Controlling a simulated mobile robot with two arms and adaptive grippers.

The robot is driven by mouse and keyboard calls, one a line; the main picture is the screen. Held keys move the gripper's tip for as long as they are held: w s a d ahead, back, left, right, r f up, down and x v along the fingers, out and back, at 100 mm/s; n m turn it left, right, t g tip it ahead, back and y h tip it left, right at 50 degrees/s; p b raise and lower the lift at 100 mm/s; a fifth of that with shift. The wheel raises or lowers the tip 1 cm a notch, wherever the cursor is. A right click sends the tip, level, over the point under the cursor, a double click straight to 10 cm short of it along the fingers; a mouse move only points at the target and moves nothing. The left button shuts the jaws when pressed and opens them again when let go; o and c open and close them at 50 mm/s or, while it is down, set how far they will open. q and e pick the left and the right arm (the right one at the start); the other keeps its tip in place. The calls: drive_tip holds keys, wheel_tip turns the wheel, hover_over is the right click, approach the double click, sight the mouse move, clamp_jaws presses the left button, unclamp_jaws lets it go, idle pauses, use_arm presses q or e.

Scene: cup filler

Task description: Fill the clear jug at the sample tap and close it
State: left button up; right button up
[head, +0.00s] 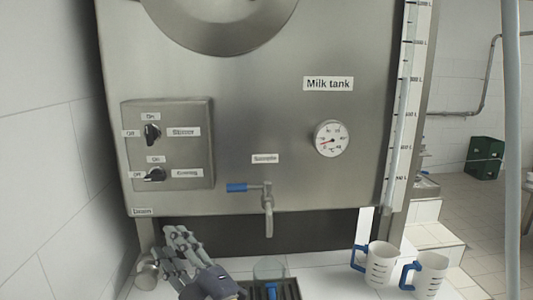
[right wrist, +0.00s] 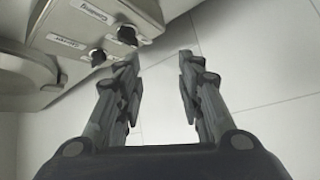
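The sample tap (head: 268,215) sticks out of the steel milk tank under the "Sample" label. Its blue lever (head: 237,187) lies level, pointing left. No stream shows below the spout. The clear jug (head: 269,267) stands below the spout on a dark slatted tray (head: 291,289); a blue part, apparently its handle, faces me. Its lower part and contents are hard to make out. My right gripper (head: 178,243) is left of the jug, below the switch panel. In the right wrist view its fingers (right wrist: 158,70) are apart with nothing between them. My left gripper is not in view.
Two white mugs with blue handles (head: 379,265) (head: 430,275) stand at the right on the white counter (head: 325,280). A switch panel (head: 182,145) and a dial (head: 331,139) are on the tank. A tiled wall (head: 50,170) closes the left side.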

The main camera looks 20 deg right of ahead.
drive_tip(key=s+a+r+n+g+y, duration=0.4)
drive_tip(key=a+r+n+g+y, duration=0.25)
drive_tip(key=n, duration=0.35)
drive_tip(key=s+a+r+n+g+y, duration=0.3)
drive_tip(key=a+r+n+g+y, duration=0.3)
drive_tip(key=n, duration=0.4)
drive_tip(key=n+h, duration=1.4)
drive_tip(key=h, duration=0.9)
approach(260, 185)
drive_tip(key=shift+g, duration=0.35)
drive_tip(key=p+x, duration=0.1)
drive_tip(key=x, duration=0.2)
drive_tip(key=p+x, duration=0.2)
drive_tip(key=x, duration=0.1)
drive_tip(key=shift+w+f, duration=0.1)
drive_tip(key=shift+w, duration=0.4)
drive_tip(key=shift+x, duration=0.8)
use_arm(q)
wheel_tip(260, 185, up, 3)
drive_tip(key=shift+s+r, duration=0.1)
